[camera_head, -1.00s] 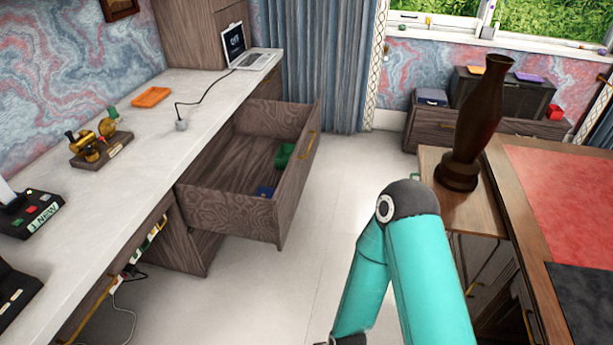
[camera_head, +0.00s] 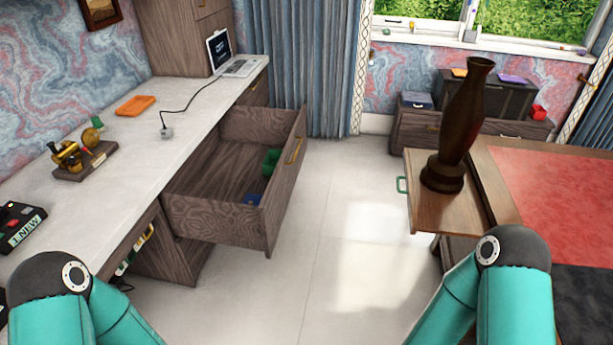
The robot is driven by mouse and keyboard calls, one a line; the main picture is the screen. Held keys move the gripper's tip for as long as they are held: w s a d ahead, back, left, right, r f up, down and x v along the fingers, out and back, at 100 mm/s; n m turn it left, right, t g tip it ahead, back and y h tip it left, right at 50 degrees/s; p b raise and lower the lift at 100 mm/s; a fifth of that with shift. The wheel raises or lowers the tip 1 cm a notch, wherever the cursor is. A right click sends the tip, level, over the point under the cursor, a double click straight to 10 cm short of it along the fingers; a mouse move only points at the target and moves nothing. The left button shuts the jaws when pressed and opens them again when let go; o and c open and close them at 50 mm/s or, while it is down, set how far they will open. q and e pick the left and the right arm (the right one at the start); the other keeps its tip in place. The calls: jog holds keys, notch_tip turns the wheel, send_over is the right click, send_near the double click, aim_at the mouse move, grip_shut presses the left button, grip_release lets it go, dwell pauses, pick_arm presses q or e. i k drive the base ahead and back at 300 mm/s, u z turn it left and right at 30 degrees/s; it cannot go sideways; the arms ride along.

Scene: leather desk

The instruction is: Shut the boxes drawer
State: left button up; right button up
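The boxes drawer (camera_head: 225,215) is a dark wood drawer pulled far out from under the white-topped counter. Its front panel (camera_head: 284,185) faces right and carries a brass handle (camera_head: 296,150). Inside lie a green box (camera_head: 271,161) and a blue box (camera_head: 252,199). My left arm shows at the lower left and my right arm at the lower right. Both grippers are out of the picture, and neither arm's visible part touches the drawer.
The counter (camera_head: 115,165) holds a laptop (camera_head: 230,55), an orange tray (camera_head: 135,106) and a brass instrument (camera_head: 78,155). A tall brown vase (camera_head: 460,125) stands on the right desk's wooden extension (camera_head: 430,205). Pale floor (camera_head: 345,220) lies clear between drawer and desk.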

aim_at(203, 201)
jog(key=z, duration=0.1)
jog(key=i, duration=1)
jog(key=u, duration=0.1)
jog(key=k, duration=1)
jog(key=u, duration=0.65)
jog(key=i, duration=1.9)
jog(key=z, duration=0.6)
